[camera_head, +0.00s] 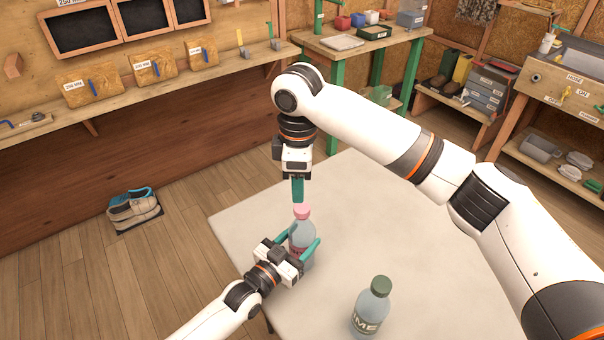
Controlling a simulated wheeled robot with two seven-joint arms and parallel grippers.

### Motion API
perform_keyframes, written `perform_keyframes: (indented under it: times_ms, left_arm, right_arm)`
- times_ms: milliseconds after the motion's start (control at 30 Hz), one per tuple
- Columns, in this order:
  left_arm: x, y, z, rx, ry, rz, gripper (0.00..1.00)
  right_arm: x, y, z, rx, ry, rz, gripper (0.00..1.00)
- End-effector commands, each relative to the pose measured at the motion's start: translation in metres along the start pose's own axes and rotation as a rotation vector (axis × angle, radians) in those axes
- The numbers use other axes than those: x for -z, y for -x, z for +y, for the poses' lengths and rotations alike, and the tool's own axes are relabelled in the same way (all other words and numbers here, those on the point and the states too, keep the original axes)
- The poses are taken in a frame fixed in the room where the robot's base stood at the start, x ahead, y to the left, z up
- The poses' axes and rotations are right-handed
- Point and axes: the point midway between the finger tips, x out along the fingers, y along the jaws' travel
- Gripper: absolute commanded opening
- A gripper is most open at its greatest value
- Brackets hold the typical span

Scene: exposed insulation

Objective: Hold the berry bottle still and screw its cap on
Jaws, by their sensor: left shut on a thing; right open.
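The berry bottle (302,233) stands upright on the pale table (400,235), with a pink cap (302,211) at its top. My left gripper (305,247) is shut around the bottle's body from the lower left. Its teal fingers lie on either side and hide part of the label. My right gripper (298,190) points straight down just above the pink cap. It is open, but its fingers overlap in this view, so the gap between them is hidden. I cannot tell whether the fingertips touch the cap, or how the cap sits on the neck.
The table is otherwise clear. A wall bench (215,73), a green-legged workbench (345,58) and shoes (134,208) on the floor lie beyond it.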

Motion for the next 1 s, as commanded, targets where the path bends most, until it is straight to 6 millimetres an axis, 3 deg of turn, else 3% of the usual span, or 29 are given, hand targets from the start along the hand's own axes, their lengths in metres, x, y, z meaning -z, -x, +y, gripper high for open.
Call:
perform_keyframes:
  times_ms: [700, 1000]
  left_arm:
    - [0.0001, 0.0, 0.0001, 0.0, 0.0, 0.0, 0.0]
    - [0.0001, 0.0, 0.0, 0.0, 0.0, 0.0, 0.0]
  right_arm:
    - [0.0048, 0.0087, -0.0005, -0.01, 1.735, -0.006, 0.49]
    - [0.0064, 0.0105, -0.0005, -0.011, 2.178, -0.014, 0.49]
